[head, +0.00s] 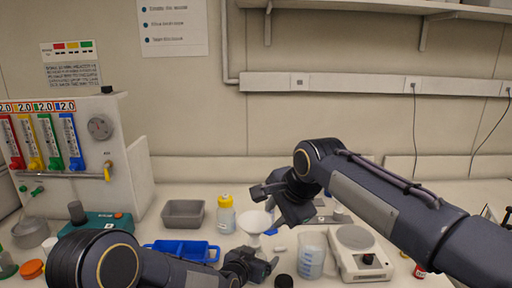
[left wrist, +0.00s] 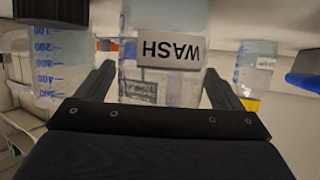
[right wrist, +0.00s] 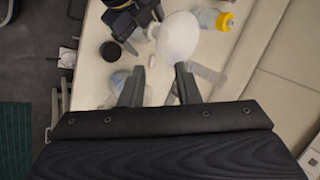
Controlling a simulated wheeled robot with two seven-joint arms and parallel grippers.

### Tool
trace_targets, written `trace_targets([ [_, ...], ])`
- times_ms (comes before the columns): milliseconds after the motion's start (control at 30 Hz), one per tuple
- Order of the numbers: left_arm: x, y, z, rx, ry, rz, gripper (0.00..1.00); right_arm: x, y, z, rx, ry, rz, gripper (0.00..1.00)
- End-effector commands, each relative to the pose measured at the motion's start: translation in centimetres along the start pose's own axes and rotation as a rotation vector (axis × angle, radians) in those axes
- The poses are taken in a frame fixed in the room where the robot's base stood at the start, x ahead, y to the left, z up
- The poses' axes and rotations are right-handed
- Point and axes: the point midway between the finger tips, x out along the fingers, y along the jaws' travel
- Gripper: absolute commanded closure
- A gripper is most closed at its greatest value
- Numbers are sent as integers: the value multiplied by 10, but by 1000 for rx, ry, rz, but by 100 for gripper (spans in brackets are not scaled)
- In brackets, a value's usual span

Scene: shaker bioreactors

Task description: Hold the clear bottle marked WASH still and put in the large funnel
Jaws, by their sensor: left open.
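The clear bottle marked WASH (left wrist: 165,75) stands between the two spread fingers of my left gripper (left wrist: 160,78), and its mouth is hidden in the left wrist view. My left gripper is open, low on the bench in the head view (head: 262,268). The large white funnel (head: 255,220) is upright, wide end up, just behind my left gripper; what its stem rests in is unclear. The funnel also shows in the right wrist view (right wrist: 178,38), just beyond the fingertips of my right gripper (right wrist: 160,68). These fingers are apart with nothing visible held between them.
A clear beaker (head: 312,255) and a white scale (head: 356,250) stand right of my left gripper. A yellow-capped bottle (head: 226,214), grey tray (head: 183,213) and blue rack (head: 182,249) are to the left. A black cap (head: 283,281) lies in front.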

Motion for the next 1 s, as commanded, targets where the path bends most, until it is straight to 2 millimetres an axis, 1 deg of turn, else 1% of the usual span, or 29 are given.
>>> trace_targets([
  [67, -4, 0, 0, 0, 0, 0, 11, 0, 0, 0, 0, 0, 0, 71],
  [167, -16, 0, -1, 0, 1, 0, 11, 0, 0, 0, 0, 0, 0, 71],
  [267, -36, 0, -1, 0, 2, 0, 11, 0, 0, 0, 0, 0, 0, 71],
  [400, -67, 0, -1, 0, 2, 0, 11, 0, 0, 0, 0, 0, 0, 71],
  [500, -87, 0, -1, 0, 2, 0, 11, 0, 0, 0, 0, 0, 0, 71],
  [600, -103, 0, -1, 0, 2, 0, 11, 0, 0, 0, 0, 0, 0, 71],
  [767, -118, -1, -1, -2, -1, -1, 11, 0, 1, -1, -1, -1, 0, 71],
  [867, -132, -9, -2, -26, -20, -8, 11, -6, 15, -12, -19, -13, 3, 71],
  [967, -160, -27, -5, -85, -71, -23, 11, -19, 50, -33, -79, -40, 4, 71],
  [1000, -177, -35, -4, -118, -101, -30, 11, -26, 70, -41, -115, -54, 2, 71],
])
